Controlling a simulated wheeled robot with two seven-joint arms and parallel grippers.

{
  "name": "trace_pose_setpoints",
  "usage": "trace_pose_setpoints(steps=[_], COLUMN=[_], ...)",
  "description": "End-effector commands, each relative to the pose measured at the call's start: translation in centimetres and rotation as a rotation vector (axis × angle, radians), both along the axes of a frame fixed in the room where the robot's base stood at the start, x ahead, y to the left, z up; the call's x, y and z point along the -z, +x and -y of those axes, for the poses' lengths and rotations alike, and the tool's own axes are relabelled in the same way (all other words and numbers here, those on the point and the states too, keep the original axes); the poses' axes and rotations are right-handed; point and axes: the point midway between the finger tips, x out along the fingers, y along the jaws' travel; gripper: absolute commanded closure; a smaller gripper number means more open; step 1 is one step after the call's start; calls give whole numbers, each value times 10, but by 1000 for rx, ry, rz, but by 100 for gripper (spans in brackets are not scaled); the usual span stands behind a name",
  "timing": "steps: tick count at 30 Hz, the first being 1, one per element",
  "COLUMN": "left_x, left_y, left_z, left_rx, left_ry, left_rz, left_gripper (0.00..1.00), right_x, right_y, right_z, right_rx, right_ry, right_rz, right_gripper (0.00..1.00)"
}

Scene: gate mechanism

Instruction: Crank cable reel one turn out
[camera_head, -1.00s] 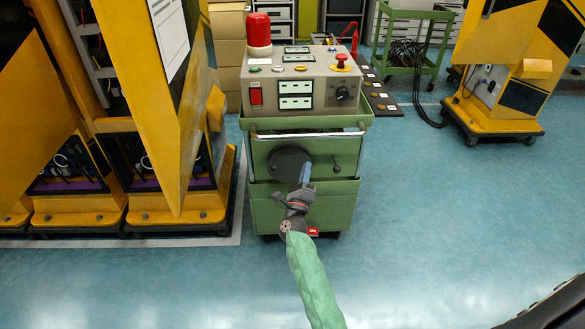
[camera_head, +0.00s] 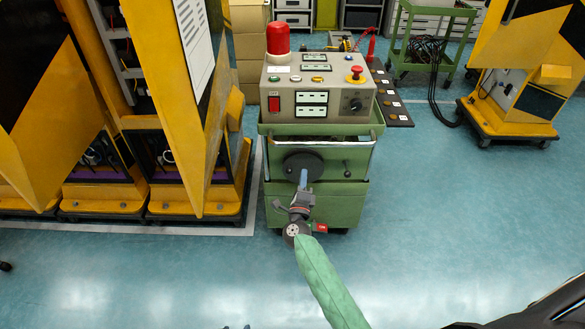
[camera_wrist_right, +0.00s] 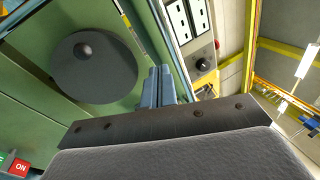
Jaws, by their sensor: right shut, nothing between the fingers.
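A dark round reel disc (camera_head: 300,161) sits on the front of the green cart (camera_head: 342,202). My right gripper (camera_head: 304,173) is in front of the disc's lower part in the head view. Its blue-grey fingers (camera_wrist_right: 158,85) are shut, empty and to the right of the disc in the wrist view. I cannot tell whether they touch it. A small dark lever (camera_head: 347,168) is on the cart right of the disc. Two small bluish tips at the bottom edge may be my left gripper (camera_head: 237,326).
A control box (camera_head: 318,92) with a red beacon (camera_head: 278,39) stands on the cart. Yellow-black machines (camera_head: 178,100) stand close on the left. A yellow machine (camera_head: 510,105) and a green trolley (camera_head: 432,40) stand behind right. The floor on the right is clear.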

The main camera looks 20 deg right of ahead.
Motion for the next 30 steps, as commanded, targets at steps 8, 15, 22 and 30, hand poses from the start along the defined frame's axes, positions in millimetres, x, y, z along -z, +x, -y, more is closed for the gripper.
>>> trace_pose_setpoints(steps=[8,15,22,30], left_x=[-49,-63,-54,-53], left_y=[-12,-32,-49,-51], left_z=[-6,-12,-15,-16], left_rx=[31,60,81,82], left_ry=[24,57,85,88], left_rz=[-88,-195,-293,-304], left_gripper=[54,54,54,54], right_x=[20,32,36,35], right_y=[2,4,5,7], right_z=[-17,-22,-22,-22], right_rx=[60,122,183,220], right_ry=[-290,-599,-902,-1050], right_rz=[-233,-429,-570,-628], right_gripper=[100,100,100,100])
